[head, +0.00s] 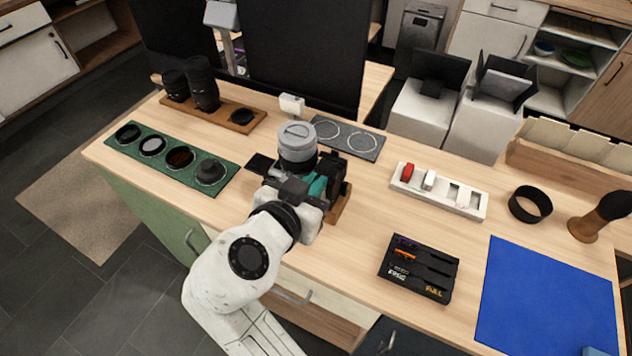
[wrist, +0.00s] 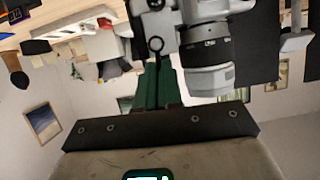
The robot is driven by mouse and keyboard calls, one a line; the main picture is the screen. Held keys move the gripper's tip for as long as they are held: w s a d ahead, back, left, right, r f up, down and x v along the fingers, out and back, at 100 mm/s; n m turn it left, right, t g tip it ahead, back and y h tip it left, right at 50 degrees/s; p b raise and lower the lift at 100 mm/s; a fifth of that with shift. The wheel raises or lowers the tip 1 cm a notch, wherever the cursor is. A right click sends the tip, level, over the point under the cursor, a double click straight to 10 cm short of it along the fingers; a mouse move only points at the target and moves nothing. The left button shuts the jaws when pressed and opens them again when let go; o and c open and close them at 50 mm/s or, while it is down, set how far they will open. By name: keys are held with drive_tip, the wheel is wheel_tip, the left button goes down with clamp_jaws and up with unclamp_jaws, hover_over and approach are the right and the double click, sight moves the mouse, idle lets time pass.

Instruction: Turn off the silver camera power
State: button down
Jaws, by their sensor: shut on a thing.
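The silver camera (head: 297,142) stands on a wooden stand (head: 341,207) near the middle of the table, its large grey lens on top in the head view. My gripper (head: 318,187), with green fingers, is at the front of its dark body. In the wrist view the camera (wrist: 205,55) is upside down, with a black-ringed silver lens. There my gripper's fingers (wrist: 160,75) are close together, shut against the camera body. The exact part between the fingertips is hidden, and I cannot make out the power switch or its position.
A green tray (head: 225,185) of round filters and a wooden tray (head: 215,112) with black lenses are on the left. A white battery tray (head: 440,205), a black card case (head: 419,268), a black ring (head: 530,204) and a blue mat (head: 548,295) are on the right. A dark screen stands behind.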

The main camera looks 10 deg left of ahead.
drive_tip(key=shift+a+n, duration=0.15)
drive_tip(key=shift+n, duration=0.15)
drive_tip(key=c, duration=1.3)
unclamp_jaws()
drive_tip(key=b+v, duration=0.1)
drive_tip(key=v, duration=0.9)
drive_tip(key=shift+s+a+r, duration=0.15)
drive_tip(key=shift+s+a, duration=0.1)
drive_tip(key=shift+s, duration=0.05)
